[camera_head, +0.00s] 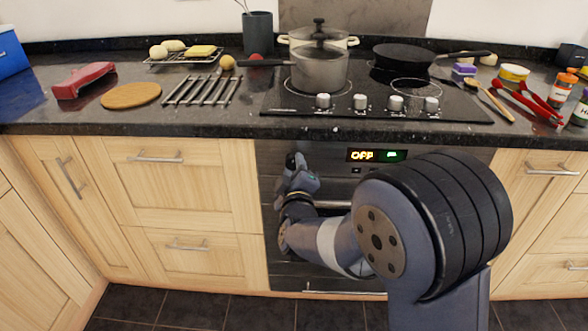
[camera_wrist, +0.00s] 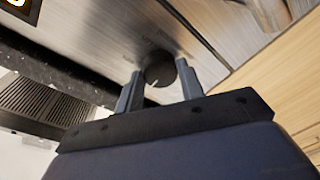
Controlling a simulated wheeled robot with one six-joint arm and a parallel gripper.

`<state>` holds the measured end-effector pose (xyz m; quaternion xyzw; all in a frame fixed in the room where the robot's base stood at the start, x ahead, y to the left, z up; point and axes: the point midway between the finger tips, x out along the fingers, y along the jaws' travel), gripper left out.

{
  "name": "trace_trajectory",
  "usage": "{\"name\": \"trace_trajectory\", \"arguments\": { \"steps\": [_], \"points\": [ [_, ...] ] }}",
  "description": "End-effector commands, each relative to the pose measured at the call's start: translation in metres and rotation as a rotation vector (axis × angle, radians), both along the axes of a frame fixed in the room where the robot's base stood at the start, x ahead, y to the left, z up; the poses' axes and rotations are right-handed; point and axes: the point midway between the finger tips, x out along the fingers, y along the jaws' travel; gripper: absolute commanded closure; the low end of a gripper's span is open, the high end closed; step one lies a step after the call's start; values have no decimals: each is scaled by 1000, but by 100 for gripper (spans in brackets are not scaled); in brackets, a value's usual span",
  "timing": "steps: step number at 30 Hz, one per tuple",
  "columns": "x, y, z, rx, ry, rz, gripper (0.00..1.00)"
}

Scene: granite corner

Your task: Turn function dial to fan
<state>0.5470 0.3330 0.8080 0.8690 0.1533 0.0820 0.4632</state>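The function dial (camera_wrist: 160,70) is a dark round knob on the oven's metal panel, with a small pale mark near its lower edge. In the wrist view my gripper (camera_wrist: 160,76) has one finger along each side of it, with no clear gap, so it appears shut on the dial. Faint labels around the dial are too blurred to read. In the head view my gripper (camera_head: 294,160) is at the panel's left part and hides the dial. The oven display (camera_head: 376,155) reads OFF in yellow, with a green sign beside it.
The dark countertop edge (camera_head: 200,130) juts out above the panel. The oven handle (camera_head: 333,205) lies just below my gripper. The hob above holds a pot (camera_head: 320,70) and a pan (camera_head: 415,57). Wooden drawers (camera_head: 175,195) stand to the left.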

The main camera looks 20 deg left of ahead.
Motion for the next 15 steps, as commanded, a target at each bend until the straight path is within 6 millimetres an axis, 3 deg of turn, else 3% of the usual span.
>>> {"name": "trace_trajectory", "arguments": {
  "steps": [8, 15],
  "points": [
    [0, 0, 0, 0, 1, 1, 86],
    [0, 0, -2, 21, 6, 0, 86]
  ]
}}
